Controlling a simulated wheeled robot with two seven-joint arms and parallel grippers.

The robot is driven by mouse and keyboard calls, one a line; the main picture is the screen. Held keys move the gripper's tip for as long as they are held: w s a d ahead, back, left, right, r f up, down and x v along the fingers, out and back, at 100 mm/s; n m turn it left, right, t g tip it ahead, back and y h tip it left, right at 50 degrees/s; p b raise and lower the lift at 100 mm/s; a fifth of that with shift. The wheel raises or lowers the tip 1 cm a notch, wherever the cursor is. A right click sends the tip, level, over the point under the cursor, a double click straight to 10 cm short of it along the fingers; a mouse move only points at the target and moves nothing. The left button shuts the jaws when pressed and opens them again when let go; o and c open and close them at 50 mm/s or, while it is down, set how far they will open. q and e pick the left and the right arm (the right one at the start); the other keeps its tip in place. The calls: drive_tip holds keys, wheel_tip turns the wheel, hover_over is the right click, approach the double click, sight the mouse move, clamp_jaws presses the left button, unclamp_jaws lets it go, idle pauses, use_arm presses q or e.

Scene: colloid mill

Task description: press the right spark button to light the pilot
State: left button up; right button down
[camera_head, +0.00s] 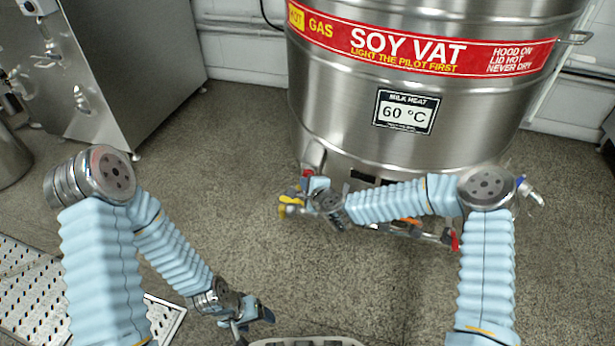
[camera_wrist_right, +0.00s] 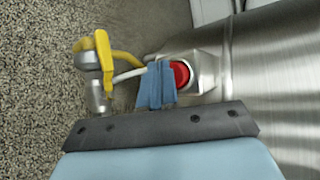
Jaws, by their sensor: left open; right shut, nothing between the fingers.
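A round red button (camera_wrist_right: 180,74) sits in a metal housing (camera_wrist_right: 207,68) on the vat in the right wrist view. It also shows as a small red spot in the head view (camera_head: 308,173). My right gripper (camera_wrist_right: 157,84) is shut and empty, its blue fingertips overlapping the button's left edge in the wrist view. I cannot tell whether they touch it. In the head view my right gripper (camera_head: 312,188) is at the vat's lower left front. My left gripper (camera_head: 256,314) is open and empty, low over the floor, away from the vat. I see no pilot flame.
A yellow-handled valve (camera_wrist_right: 104,55) with a pipe is left of the button; it also shows in the head view (camera_head: 289,203). The steel soy vat (camera_head: 350,105) stands ahead. A steel cabinet (camera_head: 130,60) is at the left. Floor between them is clear.

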drive_tip(key=shift+w+d, duration=0.15)
drive_tip(key=shift+w, duration=0.25)
idle(0.3)
drive_tip(key=shift+s+a, duration=0.25)
drive_tip(key=shift+s, duration=0.6)
drive_tip(key=s, duration=0.1)
drive_tip(key=s+a, duration=0.1)
drive_tip(key=s, duration=0.2)
drive_tip(key=shift+s+a+b, duration=0.3)
drive_tip(key=shift+s, duration=0.1)
idle(0.7)
